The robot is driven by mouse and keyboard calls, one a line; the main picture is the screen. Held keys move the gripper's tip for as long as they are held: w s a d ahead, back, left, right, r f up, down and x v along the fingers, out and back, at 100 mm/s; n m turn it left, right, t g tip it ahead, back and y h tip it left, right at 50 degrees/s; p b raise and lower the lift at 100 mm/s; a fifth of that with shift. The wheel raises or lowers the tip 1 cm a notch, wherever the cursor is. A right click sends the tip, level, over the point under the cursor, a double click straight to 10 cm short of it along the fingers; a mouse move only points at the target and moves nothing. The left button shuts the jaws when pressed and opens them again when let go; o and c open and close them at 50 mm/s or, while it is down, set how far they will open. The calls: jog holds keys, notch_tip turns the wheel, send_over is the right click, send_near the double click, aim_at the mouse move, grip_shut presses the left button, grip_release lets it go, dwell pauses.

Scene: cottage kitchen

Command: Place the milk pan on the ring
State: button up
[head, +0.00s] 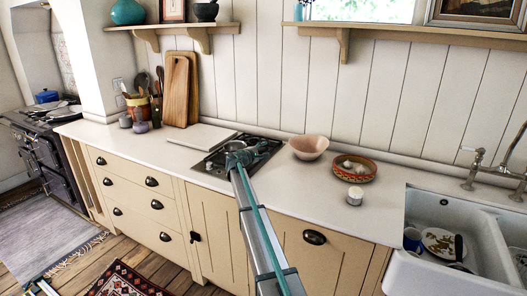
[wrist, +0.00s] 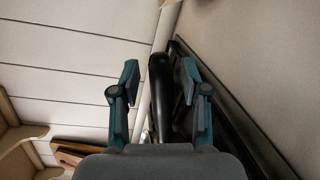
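The black hob (head: 213,167), set into the white counter, has my arm reaching over it. A small grey round shape (head: 234,146) at the end of my arm may be the milk pan; it is too small and covered to be sure. In the wrist view a dark, round-ended handle (wrist: 161,95) lies between the two teal fingers of my gripper (wrist: 159,73). The fingers are apart, with a visible gap on the handle's left side. The pan's body is hidden in the wrist view, and I cannot make out the separate rings.
A pale board (head: 202,135) lies left of the hob. A pinkish bowl (head: 309,147) stands close on its right, then a patterned dish (head: 355,167) and a small white pot (head: 355,196). The sink (head: 440,212) is far right. The plank wall (wrist: 70,75) rises behind.

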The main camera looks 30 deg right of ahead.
jog(key=shift+r, duration=0.1)
jog(key=b+v, duration=0.2)
jog(key=v, duration=1)
jog(key=shift+b, duration=0.35)
jog(key=shift+r, duration=0.1)
